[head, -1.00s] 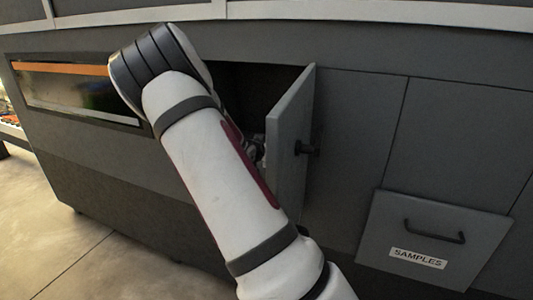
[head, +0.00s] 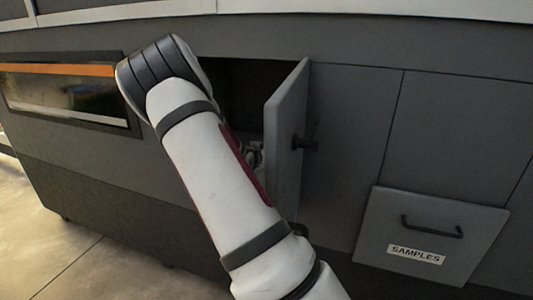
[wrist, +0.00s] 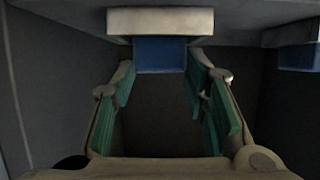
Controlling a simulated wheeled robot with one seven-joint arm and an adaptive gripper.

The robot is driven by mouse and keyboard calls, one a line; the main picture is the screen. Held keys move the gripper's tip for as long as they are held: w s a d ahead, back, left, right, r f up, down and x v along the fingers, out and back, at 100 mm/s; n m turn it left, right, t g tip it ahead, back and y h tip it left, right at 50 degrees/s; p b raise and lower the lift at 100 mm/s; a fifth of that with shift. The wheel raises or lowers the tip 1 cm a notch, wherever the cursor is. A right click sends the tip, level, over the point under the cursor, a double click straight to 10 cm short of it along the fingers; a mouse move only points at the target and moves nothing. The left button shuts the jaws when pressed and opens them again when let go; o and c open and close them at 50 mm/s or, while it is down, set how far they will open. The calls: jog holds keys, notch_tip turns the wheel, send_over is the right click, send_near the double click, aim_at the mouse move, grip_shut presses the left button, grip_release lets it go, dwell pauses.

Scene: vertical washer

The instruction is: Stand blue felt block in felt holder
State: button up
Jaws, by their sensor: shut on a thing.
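In the wrist view, a blue block (wrist: 160,55) is between the tips of my gripper (wrist: 161,70), whose green-padded fingers are shut on it. A pale holder-like piece (wrist: 160,21) sits right above the block in the picture and covers its upper part. I cannot tell whether the block is seated in it. In the head view, my white arm hides the block and most of the gripper, which is inside the open compartment (head: 240,85).
The open grey door (head: 288,135) stands close to the right of my arm. A SAMPLES drawer (head: 430,235) is at lower right.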

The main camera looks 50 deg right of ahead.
jog(key=o, duration=1.1)
jog(key=shift+o, duration=0.2)
jog(key=v, duration=1.2)
